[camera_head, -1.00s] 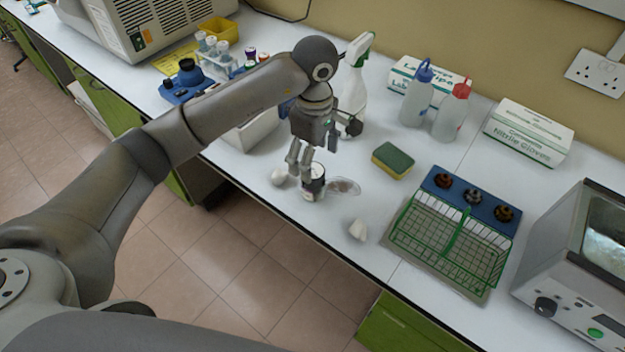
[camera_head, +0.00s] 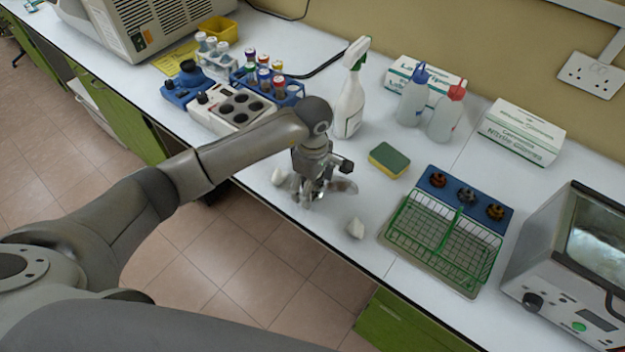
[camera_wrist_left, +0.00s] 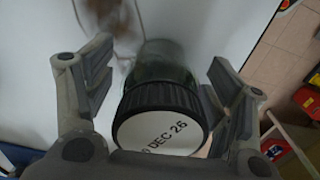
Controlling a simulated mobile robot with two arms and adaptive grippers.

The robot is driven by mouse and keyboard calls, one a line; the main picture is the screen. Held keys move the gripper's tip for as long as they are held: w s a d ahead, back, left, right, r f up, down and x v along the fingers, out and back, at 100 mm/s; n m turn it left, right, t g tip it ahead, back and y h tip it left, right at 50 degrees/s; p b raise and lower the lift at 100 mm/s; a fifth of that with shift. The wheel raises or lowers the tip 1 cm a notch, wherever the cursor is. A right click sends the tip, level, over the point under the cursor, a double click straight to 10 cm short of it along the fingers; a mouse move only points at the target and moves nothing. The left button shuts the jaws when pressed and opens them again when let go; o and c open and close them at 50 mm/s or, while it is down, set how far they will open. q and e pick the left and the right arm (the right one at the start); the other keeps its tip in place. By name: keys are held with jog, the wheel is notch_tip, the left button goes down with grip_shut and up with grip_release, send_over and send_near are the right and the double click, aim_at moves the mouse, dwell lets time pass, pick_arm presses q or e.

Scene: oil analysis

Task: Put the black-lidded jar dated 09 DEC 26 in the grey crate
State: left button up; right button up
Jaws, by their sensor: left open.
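The jar (camera_wrist_left: 163,92) has a black ribbed lid and dark glass sides. Its pale lid label reads "DEC 26", with the day number partly cut off at the lower left. My left gripper (camera_head: 308,198) is over the jar near the bench's front edge, pointing down. In the left wrist view the open fingers (camera_wrist_left: 160,88) stand on either side of the lid, with the jar between them. In the head view the gripper mostly hides the jar. I cannot make out a grey crate. My right gripper is not in view.
A shiny spill (camera_head: 344,187) and white crumpled pieces (camera_head: 356,228) lie close to the gripper. A sponge (camera_head: 389,160), spray bottle (camera_head: 350,105) and green wire basket (camera_head: 420,235) stand around it. The bench edge is close in front.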

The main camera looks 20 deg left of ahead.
pick_arm(q)
jog(key=shift+c, duration=0.2)
jog(key=c, duration=1.2)
jog(key=shift+c, duration=0.5)
jog(key=shift+r, duration=0.15)
